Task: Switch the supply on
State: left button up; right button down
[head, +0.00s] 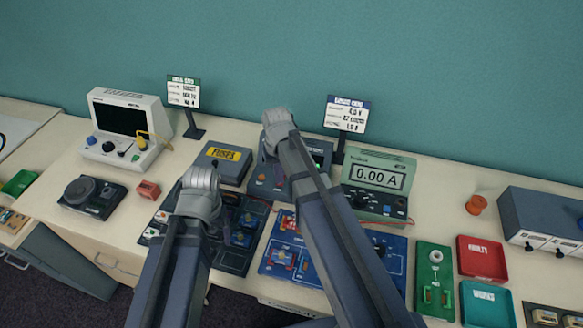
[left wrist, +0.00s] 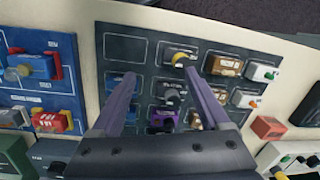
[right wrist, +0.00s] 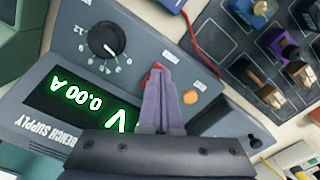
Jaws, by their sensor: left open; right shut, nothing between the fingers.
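The bench supply (right wrist: 75,60) is a grey box with a black dial, a green-lit display (right wrist: 85,103) reading 0.00 A, a red switch (right wrist: 157,67) and an orange round part (right wrist: 190,97). In the head view the supply (head: 264,181) is largely hidden behind my right arm. My right gripper (right wrist: 160,76) is shut and empty, its fingertips at the red switch and partly covering it; I cannot tell whether they touch or which way the switch is set. My left gripper (left wrist: 156,82) is open and empty above the dark circuit board (left wrist: 120,50).
A green meter (head: 375,178) reading 0.00 A stands right of the supply, and a fuses box (head: 222,160) left of it. A blue board (head: 275,262) lies in front. Sign stands (head: 347,115) rise behind. Red (head: 482,257) and teal trays are at the right.

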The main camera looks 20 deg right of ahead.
pick_arm(q)
notch_tip(320, 180, up, 7)
jog(key=p, duration=0.7)
pick_arm(e)
notch_tip(320, 180, up, 7)
jog(key=shift+s+a+f, duration=0.1)
pick_arm(q)
notch_tip(320, 180, down, 4)
jog(key=b, duration=0.4)
pick_arm(e)
jog(key=s+a+f+n, duration=0.1)
jog(key=s+a+n, duration=0.1)
jog(key=s+a, duration=0.3)
jog(key=s+a+f+n+h, duration=0.1)
jog(key=s+a+f+n, duration=0.1)
jog(key=s+a, duration=0.3)
jog(key=s, duration=0.4)
jog(key=shift+a+f+n, duration=0.15)
jog(key=shift+f+n, duration=0.15)
pick_arm(q)
jog(key=shift+c, duration=0.2)
